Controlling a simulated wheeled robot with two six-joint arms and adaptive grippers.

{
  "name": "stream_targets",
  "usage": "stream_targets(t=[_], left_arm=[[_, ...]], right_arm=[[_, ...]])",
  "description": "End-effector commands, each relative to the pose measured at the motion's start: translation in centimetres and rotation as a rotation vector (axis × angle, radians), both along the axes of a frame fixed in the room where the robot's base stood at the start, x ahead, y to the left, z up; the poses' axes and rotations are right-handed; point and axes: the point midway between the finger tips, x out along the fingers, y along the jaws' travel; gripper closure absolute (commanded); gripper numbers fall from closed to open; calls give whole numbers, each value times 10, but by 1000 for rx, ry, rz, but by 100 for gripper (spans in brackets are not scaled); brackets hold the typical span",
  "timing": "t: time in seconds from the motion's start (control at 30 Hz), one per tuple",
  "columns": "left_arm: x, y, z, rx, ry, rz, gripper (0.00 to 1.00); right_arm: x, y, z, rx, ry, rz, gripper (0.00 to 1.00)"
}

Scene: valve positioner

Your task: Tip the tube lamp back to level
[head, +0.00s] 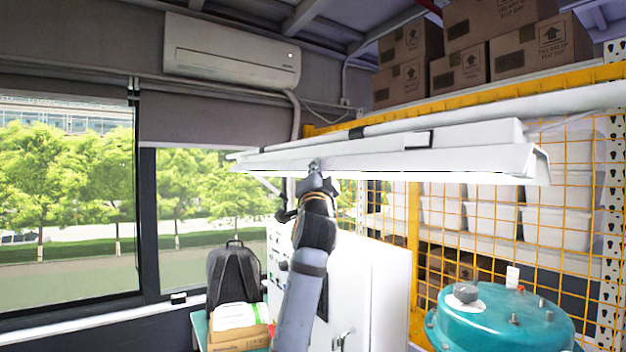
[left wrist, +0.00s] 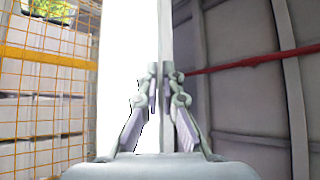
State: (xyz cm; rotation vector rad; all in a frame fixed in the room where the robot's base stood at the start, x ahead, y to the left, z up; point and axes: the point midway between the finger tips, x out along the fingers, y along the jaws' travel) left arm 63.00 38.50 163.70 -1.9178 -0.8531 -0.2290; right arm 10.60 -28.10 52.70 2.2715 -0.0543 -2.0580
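The tube lamp (head: 400,162) is a long white fixture hanging across the upper middle and right of the head view, its lower edge glowing. I cannot tell its exact tilt. My left gripper (head: 316,168) reaches up to the lamp's near long edge, left of its middle. In the left wrist view the lamp (left wrist: 128,50) is a bright white band, with a thin pale rim running up between the fingers. The left gripper's fingertips (left wrist: 161,72) are close together on either side of this rim and appear closed on it. My right gripper is not in view.
A yellow mesh fence (head: 480,215) with shelved white bins stands behind the lamp. A teal round tank (head: 500,325) is at lower right, a white cabinet (head: 375,285) below the lamp. A backpack (head: 234,275) and boxes stand left of my arm.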

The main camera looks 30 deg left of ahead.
Motion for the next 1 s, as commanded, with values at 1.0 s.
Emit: stream_targets(t=[1.0], left_arm=[[6,-11,-16,-10,-24,-5,72]], right_arm=[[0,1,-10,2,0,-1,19]])
